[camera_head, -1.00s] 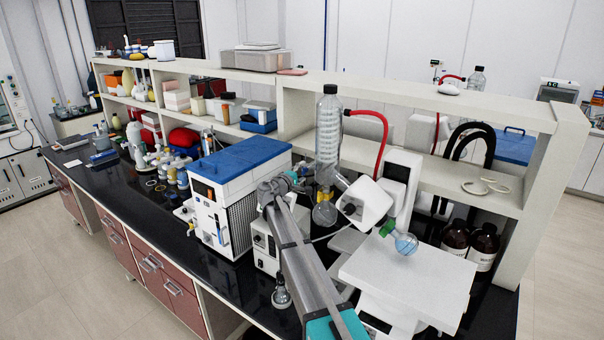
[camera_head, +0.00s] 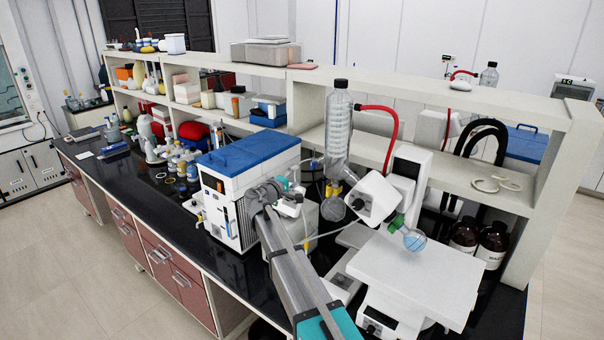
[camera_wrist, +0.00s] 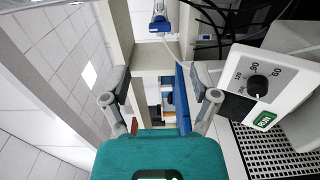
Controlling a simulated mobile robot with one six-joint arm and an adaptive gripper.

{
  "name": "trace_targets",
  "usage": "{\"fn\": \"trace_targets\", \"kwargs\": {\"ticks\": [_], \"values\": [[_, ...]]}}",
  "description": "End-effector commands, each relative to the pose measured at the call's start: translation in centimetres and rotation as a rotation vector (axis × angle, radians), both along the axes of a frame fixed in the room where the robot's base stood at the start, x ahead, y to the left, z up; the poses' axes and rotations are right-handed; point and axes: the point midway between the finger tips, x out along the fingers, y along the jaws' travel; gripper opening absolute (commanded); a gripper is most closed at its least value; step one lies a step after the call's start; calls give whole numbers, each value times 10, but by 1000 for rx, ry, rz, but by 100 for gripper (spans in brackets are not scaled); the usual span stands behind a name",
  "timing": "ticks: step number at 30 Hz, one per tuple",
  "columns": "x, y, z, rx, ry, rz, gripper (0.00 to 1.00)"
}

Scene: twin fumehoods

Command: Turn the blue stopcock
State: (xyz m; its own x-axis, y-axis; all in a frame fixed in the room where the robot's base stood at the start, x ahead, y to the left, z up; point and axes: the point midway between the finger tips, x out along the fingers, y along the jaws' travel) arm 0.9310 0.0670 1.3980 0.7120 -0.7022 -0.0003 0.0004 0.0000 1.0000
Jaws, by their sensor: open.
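My gripper (camera_wrist: 161,90) is open, with its two fingers apart and nothing between them. A small blue piece (camera_wrist: 160,22) on a clear glass or plastic part shows at the top of the wrist view, beyond the fingertips. It looks like the blue stopcock, and it is apart from the fingers. Its turning position is too small to tell. In the head view my gripper (camera_head: 292,203) is near the blue-lidded unit (camera_head: 247,157), and its fingers are hard to make out. I cannot make out the stopcock in the head view.
A white box with a numbered black knob (camera_wrist: 258,85) stands close on the right of the wrist view. The glass condenser (camera_head: 339,130) with a red hose (camera_head: 390,130) and the round flask (camera_head: 414,239) stand right of my gripper. A white shelf (camera_head: 450,100) runs behind.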

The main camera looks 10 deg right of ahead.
Motion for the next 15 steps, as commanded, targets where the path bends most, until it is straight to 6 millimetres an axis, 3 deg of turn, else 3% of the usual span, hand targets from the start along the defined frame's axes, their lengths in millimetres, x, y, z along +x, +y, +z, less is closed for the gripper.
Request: {"fn": "trace_targets", "kwargs": {"ticks": [6,15], "values": [[-14,13,0,0,0,1,77],[-16,16,0,0,0,0,77]]}}
